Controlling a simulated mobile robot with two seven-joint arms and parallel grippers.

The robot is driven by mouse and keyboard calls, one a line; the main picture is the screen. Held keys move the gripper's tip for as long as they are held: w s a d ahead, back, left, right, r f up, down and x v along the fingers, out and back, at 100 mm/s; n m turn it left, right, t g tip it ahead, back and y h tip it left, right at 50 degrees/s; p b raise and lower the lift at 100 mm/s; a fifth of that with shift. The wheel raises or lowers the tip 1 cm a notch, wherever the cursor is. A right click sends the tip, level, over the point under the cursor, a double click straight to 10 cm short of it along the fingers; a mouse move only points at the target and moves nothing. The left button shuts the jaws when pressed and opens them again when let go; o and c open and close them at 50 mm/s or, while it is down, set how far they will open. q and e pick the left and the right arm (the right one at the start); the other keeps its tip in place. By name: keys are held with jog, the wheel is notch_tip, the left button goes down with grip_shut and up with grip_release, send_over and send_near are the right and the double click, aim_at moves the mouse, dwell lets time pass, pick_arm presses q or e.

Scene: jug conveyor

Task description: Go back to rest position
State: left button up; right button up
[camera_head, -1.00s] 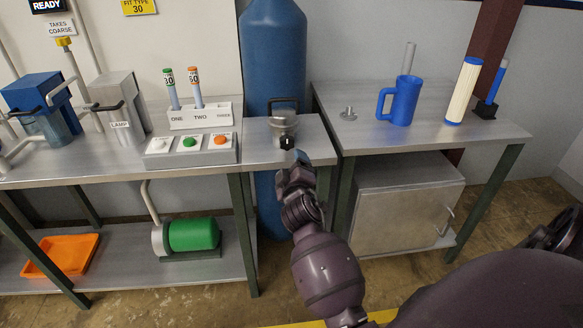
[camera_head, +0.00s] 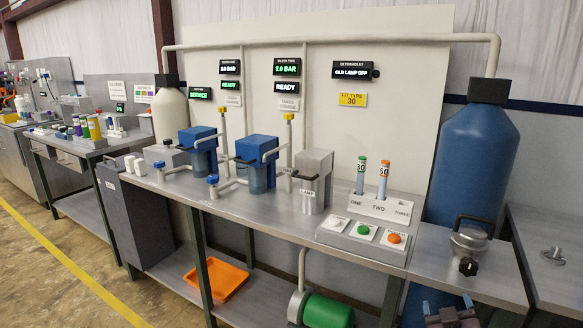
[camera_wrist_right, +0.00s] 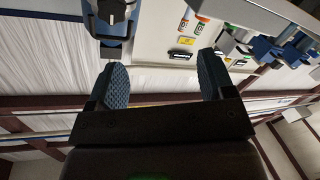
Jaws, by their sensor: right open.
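My right gripper (camera_head: 448,306) shows at the bottom edge of the head view, low in front of the bench's right end. In the right wrist view the two blue ribbed fingers of this gripper (camera_wrist_right: 160,82) stand wide apart with nothing between them. Behind them that view shows a pale ribbed wall and part of the bench equipment, turned upside down. Most of my right arm is outside the head view. My left gripper is in neither view.
A metal bench (camera_head: 255,222) carries blue filter housings (camera_head: 257,165), a grey lamp unit (camera_head: 314,180), a button box (camera_head: 363,232) and a tube rack (camera_head: 380,206). A lidded metal pot (camera_head: 468,246) stands by a large blue tank (camera_head: 472,165). Floor at left is clear.

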jog(key=s+a+f+g+y, duration=0.2)
jog(key=s+a+f, duration=0.1)
jog(key=s+f, duration=0.6)
jog(key=s+a+f+g+y, duration=0.3)
jog(key=s+f, duration=0.7)
jog(key=s, duration=0.8)
jog(key=shift+s+a+m+g, duration=0.25)
jog(key=shift+s+m+g, duration=0.05)
jog(key=shift+c, duration=0.3)
